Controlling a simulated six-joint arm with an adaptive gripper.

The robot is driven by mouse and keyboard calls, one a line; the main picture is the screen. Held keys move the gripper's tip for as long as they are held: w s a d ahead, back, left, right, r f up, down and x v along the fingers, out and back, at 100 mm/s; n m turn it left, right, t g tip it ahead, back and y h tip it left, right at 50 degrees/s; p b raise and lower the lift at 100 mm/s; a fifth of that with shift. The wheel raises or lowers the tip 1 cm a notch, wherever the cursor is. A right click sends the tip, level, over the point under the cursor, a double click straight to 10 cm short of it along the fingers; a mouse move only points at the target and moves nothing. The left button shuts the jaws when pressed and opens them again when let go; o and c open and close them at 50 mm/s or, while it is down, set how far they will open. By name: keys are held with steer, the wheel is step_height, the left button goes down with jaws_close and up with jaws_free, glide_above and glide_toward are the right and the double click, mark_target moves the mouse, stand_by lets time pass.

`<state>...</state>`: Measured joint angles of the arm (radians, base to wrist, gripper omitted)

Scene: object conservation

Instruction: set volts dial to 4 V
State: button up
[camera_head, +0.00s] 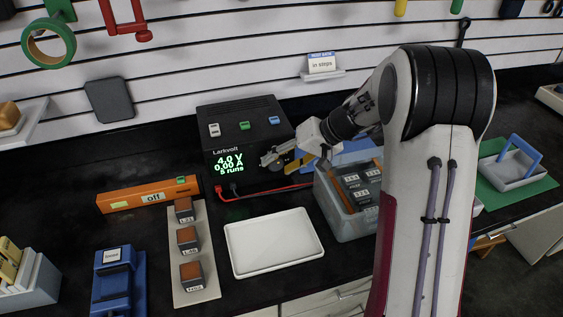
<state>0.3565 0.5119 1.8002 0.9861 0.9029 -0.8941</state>
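The black Larkvolt power supply (246,110) stands at the back of the bench. Its green display (230,164) reads 4.0 V, 0.00 A and 5 runs. My gripper (272,160) reaches in from the right, with its fingers at the right part of the supply's front panel. The volts dial is not visible; my gripper covers that part of the panel. I cannot tell whether the fingers are open, shut or touching a dial.
A clear bin (337,204) of dark packs stands below my wrist. A white tray (274,270) lies in front of the supply. Red and black leads (277,189) run from the supply. An orange power strip (120,201) marked off and several labelled blocks are to the left.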

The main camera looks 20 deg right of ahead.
steer(key=shift+a+r+h, duration=0.1)
steer(key=shift+a+h, duration=0.05)
steer(key=shift+h, duration=0.25)
steer(key=shift+a+n+h, duration=0.1)
steer(key=shift+n+h, duration=0.2)
steer(key=shift+h, duration=0.1)
steer(key=shift+a+r+h, duration=0.1)
steer(key=shift+h, duration=0.6)
steer(key=shift+a+n+h, duration=0.2)
steer(key=shift+n+h, duration=0.2)
steer(key=shift+h, duration=1)
steer(key=a+v, duration=0.1)
steer(key=v, duration=0.7)
steer(key=w+d+r+m+t, duration=0.2)
steer(key=w+r+m+t, duration=0.2)
steer(key=w+r+m, duration=0.3)
steer(key=shift+w+d+r+m, duration=0.2)
steer(key=shift+w+r+m, duration=0.1)
steer(key=shift+w+r, duration=2.35)
steer(key=shift+s+r, duration=0.1)
steer(key=shift+s, duration=0.05)
